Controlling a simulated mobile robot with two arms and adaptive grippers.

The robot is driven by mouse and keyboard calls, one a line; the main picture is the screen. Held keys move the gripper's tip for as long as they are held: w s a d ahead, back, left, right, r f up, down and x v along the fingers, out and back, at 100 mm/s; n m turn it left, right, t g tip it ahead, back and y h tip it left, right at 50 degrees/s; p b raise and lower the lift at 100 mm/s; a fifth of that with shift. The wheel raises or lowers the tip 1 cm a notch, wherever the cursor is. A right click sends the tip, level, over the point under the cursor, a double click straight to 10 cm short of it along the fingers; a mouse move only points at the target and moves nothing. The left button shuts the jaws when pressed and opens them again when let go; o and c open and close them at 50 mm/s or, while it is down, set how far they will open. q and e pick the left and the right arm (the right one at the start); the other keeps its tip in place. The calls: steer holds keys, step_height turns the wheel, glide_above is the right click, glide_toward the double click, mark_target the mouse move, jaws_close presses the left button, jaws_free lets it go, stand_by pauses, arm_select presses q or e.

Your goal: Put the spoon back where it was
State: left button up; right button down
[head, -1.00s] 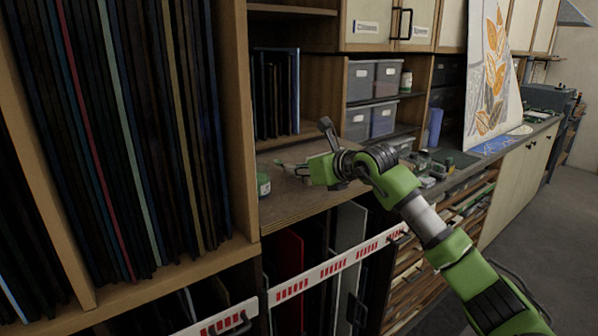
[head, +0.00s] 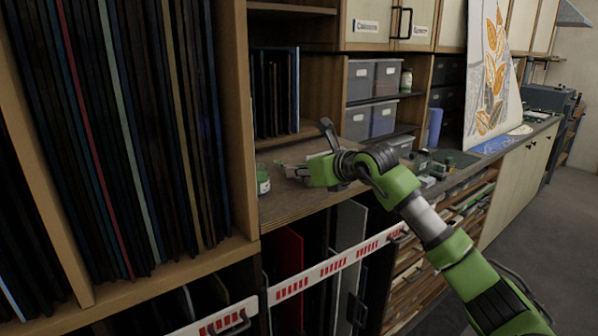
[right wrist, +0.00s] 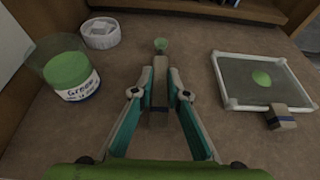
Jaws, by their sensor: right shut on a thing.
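My right gripper (right wrist: 160,93) is shut on the spoon (right wrist: 159,72), whose handle runs forward between the fingertips. The spoon's small bowl (right wrist: 161,45) points away from me and looks green. A clear jar (right wrist: 71,77) labelled "Green", with green paint inside, stands to the left of the spoon, apart from it. In the head view the right gripper (head: 301,172) is low over the wooden counter, just right of the jar (head: 263,180). The spoon is too small to make out there. Whether the spoon touches the counter is unclear. My left gripper is out of view.
A white lid (right wrist: 100,33) lies behind the jar. A white-framed panel (right wrist: 222,80) with a green blob lies to the right, with a small block (right wrist: 281,117) at its front edge. The counter (head: 290,205) ends at a front edge. A tall side panel (head: 236,120) bounds it on the left.

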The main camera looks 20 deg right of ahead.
steer(key=shift+f+b, duration=0.25)
steer(key=shift+b, duration=0.1)
stand_by(0.3)
steer(key=c, duration=1.9)
jaws_free()
